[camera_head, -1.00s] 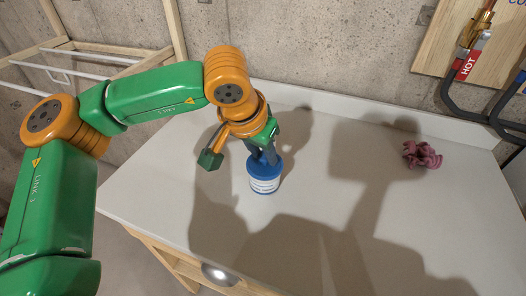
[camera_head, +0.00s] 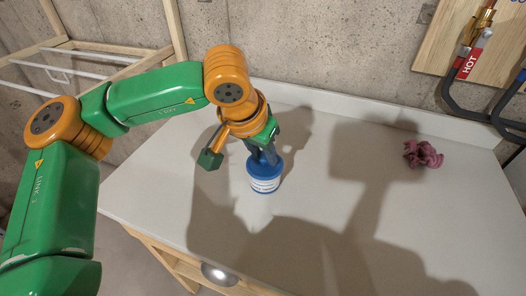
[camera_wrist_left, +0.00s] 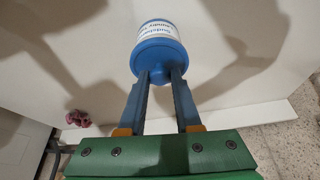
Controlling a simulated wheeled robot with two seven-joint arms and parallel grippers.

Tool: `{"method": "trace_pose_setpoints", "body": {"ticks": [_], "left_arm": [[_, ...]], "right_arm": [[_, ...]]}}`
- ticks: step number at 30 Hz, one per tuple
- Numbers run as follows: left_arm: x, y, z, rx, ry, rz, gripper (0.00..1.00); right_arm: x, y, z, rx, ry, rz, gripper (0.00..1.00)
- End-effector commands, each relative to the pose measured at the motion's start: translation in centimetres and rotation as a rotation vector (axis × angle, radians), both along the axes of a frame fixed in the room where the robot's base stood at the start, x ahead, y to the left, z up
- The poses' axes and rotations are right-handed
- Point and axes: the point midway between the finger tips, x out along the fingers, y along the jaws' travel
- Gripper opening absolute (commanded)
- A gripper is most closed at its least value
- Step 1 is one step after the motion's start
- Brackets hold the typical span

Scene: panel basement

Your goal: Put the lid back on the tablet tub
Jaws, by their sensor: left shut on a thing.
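The tablet tub (camera_head: 265,184) is a small white tub with a printed label and a blue base band, upright on the worktop. Its blue lid (camera_head: 257,171) sits at its top, and I see no gap between them. My left gripper (camera_head: 262,158) is above the tub, pointing down, shut on the lid. In the left wrist view the gripper's two fingers (camera_wrist_left: 160,80) close on the knob of the blue lid (camera_wrist_left: 158,57), with the labelled tub (camera_wrist_left: 157,32) directly beyond it. Whether the lid is fully seated cannot be told. My right gripper is not in view.
The light worktop (camera_head: 330,215) is mostly bare around the tub. A crumpled pinkish-red cloth (camera_head: 423,154) lies at the right. A wooden rack (camera_head: 110,62) stands at left.

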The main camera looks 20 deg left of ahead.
Motion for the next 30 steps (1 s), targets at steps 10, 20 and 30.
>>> {"method": "trace_pose_setpoints", "body": {"ticks": [10, 20, 30], "left_arm": [[0.03, -0.01, -0.01, 0.0, -0.001, 0.0, 0.0], [0.03, -0.01, -0.02, 0.0, 0.0, 0.0, 0.67], [0.02, -0.01, -0.03, 0.0, 0.0, 0.0, 0.97]], "right_arm": [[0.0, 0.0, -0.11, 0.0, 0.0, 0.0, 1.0], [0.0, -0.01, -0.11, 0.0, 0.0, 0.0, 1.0], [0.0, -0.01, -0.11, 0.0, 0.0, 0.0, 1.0]]}}
